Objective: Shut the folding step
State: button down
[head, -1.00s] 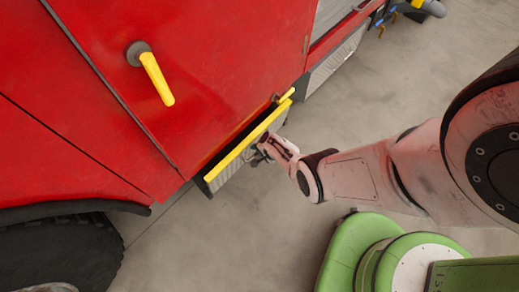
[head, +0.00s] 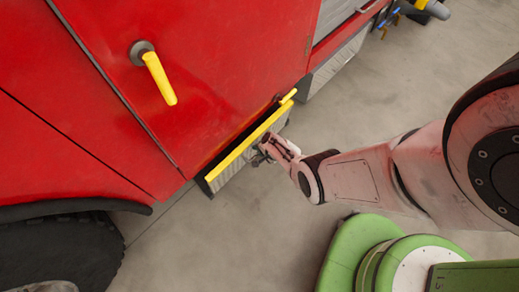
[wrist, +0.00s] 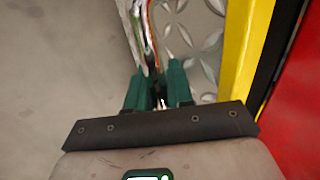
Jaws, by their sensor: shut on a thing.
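The folding step is a grey tread plate (head: 231,176) with a yellow edge strip (head: 243,150), low on the side of the red truck. A dark gap shows between the strip and the red body. In the wrist view its diamond-pattern plate (wrist: 197,32) and yellow strip (wrist: 235,50) lie right of the fingers. My gripper (head: 261,156) is at the plate's outer side, near its middle. The exact contact is partly hidden between the fingers.
The red truck body (head: 230,60) rises beside the step, with a yellow door handle (head: 159,78) above. A black tyre (head: 60,250) stands at lower left. A grey locker step (head: 335,65) is at upper right. Concrete floor (head: 250,240) is clear below.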

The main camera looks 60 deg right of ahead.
jog(key=shift+w+d+r, duration=0.15)
jog(key=shift+w+r, duration=0.1)
jog(key=shift+w, duration=0.3)
jog(key=shift+w+d+r, duration=0.1)
jog(key=shift+w+r, duration=0.1)
jog(key=shift+w, duration=0.35)
jog(key=c, duration=1.3)
grip_release()
jog(key=shift+o, duration=0.9)
jog(key=shift+s+a+f, duration=0.15)
jog(key=shift+s+f, duration=0.25)
jog(key=shift+s, duration=0.3)
jog(key=shift+s+a+r+p, duration=0.1)
jog(key=shift+s+r+p, duration=0.15)
jog(key=shift+r+p, duration=0.85)
jog(key=p+v, duration=0.3)
jog(key=shift+w+r, duration=0.1)
jog(key=r+p, duration=0.2)
jog(key=s+r+p, duration=0.1)
jog(key=r+p, duration=0.1)
jog(key=p, duration=0.1)
jog(key=s+r+p, duration=0.1)
jog(key=r+p, duration=0.1)
jog(key=shift+s+a+r, duration=0.15)
jog(key=shift+a+r, duration=0.15)
jog(key=shift+r, duration=0.1)
jog(key=shift+r, duration=0.1)
